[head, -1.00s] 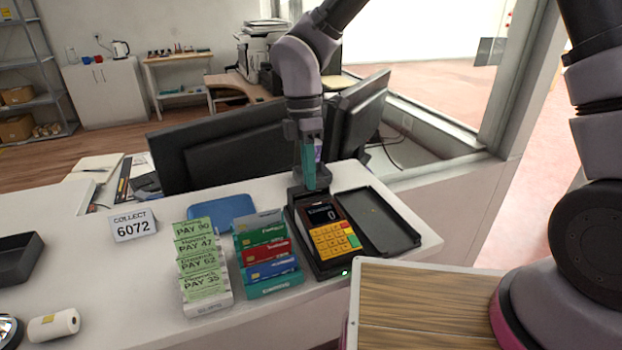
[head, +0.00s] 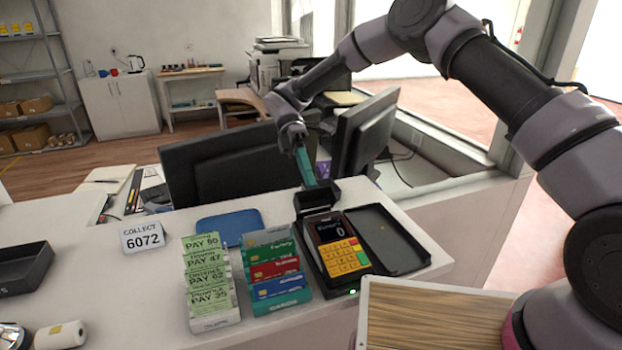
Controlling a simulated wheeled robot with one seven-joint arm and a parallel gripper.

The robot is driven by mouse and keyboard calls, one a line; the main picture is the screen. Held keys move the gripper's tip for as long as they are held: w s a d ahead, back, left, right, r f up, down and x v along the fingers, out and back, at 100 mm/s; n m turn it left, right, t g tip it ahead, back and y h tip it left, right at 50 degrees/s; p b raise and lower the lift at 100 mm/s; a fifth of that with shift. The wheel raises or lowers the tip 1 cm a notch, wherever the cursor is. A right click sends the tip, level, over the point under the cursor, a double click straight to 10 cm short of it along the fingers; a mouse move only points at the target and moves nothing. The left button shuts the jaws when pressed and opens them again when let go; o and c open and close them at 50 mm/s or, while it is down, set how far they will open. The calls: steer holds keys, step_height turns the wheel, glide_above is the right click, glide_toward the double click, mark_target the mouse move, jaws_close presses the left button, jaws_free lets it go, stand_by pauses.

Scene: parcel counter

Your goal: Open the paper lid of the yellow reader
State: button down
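I cannot tell whether the lid is up or down. My gripper (head: 308,178) has teal fingers pointing down at the lid's far side, at or just above it. Contact is not clear. The fingers overlap in this view, so their gap is hidden.
A black tray (head: 410,262) adjoins the reader on the right. Card stacks (head: 277,272) and green pay slips (head: 209,275) stand left of it, with a blue pad (head: 229,226) behind. Monitors (head: 363,130) stand close behind my gripper. A wooden board (head: 430,318) lies in front.

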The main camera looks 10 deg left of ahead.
steer(key=shift+w+a+f+g+h, duration=0.2)
steer(key=shift+w+f+g+h, duration=0.1)
steer(key=shift+g+h, duration=0.3)
steer(key=c, duration=1)
jaws_free()
steer(key=shift+c, duration=0.2)
steer(key=shift+r, duration=0.15)
